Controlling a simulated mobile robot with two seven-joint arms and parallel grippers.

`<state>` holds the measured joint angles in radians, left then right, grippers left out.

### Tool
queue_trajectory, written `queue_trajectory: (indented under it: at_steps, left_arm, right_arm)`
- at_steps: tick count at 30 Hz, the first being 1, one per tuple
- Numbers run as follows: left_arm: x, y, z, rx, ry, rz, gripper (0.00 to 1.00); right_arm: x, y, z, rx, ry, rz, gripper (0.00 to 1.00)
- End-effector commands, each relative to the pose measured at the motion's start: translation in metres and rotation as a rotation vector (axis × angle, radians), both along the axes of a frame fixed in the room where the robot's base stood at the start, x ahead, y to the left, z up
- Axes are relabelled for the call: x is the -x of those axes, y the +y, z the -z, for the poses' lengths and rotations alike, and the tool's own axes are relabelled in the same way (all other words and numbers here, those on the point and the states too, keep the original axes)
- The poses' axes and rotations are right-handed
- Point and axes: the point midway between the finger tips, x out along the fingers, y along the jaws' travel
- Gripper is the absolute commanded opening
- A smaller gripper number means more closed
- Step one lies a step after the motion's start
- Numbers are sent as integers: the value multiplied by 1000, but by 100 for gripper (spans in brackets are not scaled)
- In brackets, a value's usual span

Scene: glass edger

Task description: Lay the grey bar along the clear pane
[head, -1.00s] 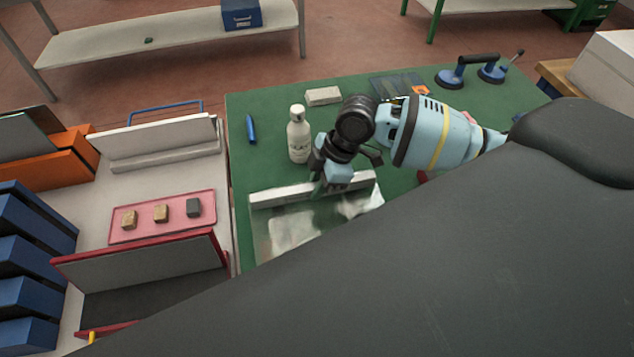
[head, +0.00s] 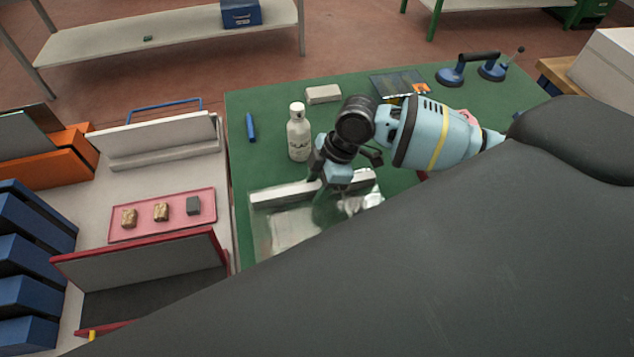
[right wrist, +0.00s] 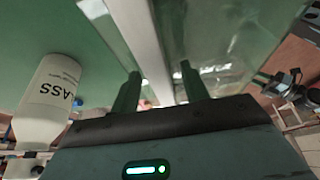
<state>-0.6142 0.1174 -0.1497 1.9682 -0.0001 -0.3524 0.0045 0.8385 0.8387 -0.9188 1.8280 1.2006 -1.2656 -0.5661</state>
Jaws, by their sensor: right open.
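The grey bar (head: 280,195) lies along the far edge of the clear pane (head: 290,232), on the green table. In the right wrist view the bar (right wrist: 138,35) runs between my fingertips, with the glass pane (right wrist: 225,35) on its right. My right gripper (head: 328,193) is low over the bar's right half, and its open fingers (right wrist: 158,85) stand on either side of the bar. The near part of the pane is hidden by a large dark part of my own body. My left gripper is not in view.
A white bottle (head: 298,135) stands just behind the bar, close to my right gripper. A blue marker (head: 250,128), a pale block (head: 323,95) and a double suction lifter (head: 470,72) lie farther back. A pink tray (head: 150,228) with small blocks is at left.

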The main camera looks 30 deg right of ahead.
Motion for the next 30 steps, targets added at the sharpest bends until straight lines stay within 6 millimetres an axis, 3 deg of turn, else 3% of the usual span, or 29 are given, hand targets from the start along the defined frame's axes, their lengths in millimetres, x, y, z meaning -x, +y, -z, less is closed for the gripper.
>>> queue_trajectory:
  at_steps: [5, 18, 30]
  left_arm:
    - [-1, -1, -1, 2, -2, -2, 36]
    - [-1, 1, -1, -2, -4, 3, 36]
    - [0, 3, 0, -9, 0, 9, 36]
  right_arm:
    - [0, -4, -10, 0, -3, 1, 45]
    - [6, -27, -67, -1, -4, 1, 45]
    - [7, -29, -73, -1, -1, 0, 45]
